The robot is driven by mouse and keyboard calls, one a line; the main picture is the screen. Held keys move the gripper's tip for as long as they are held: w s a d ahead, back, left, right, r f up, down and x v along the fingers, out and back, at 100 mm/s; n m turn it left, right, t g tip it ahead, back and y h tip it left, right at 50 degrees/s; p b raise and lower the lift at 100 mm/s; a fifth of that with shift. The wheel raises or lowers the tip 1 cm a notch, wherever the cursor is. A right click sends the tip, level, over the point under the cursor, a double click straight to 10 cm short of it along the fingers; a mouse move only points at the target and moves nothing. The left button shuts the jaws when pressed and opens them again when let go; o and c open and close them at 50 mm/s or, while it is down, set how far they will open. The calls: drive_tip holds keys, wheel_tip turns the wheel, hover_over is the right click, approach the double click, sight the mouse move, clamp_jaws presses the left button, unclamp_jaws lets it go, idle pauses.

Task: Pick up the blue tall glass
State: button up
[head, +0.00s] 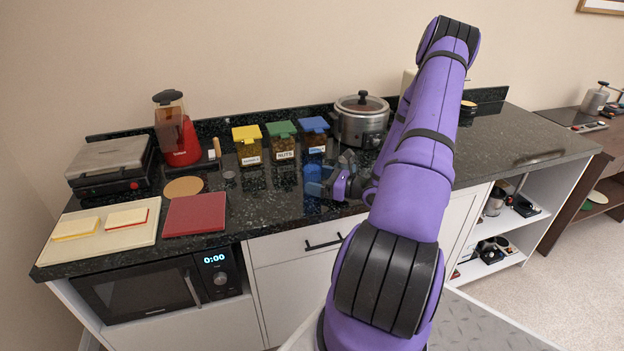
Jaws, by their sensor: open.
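A blue see-through shape (313,187), which looks like the blue tall glass, stands on the dark counter in front of the blue-lidded jar. It is small and blends with the dark stone, so its outline is hard to make out. My gripper (334,185) is open, low over the counter, just to the right of the glass and pointing left at it. I cannot tell whether the fingers are around the glass or only beside it. My purple arm hides the counter to the right of the gripper.
Jars with yellow (246,133), green (281,128) and blue (313,124) lids stand behind. A slow cooker (362,122) is at the back right. A red cutting board (194,214), red blender (180,140) and grill (110,165) are left.

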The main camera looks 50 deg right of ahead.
drive_tip(key=shift+x, duration=1.05)
drive_tip(key=c, duration=1.2)
drive_tip(key=shift+c, duration=0.4)
drive_tip(key=shift+r, duration=0.25)
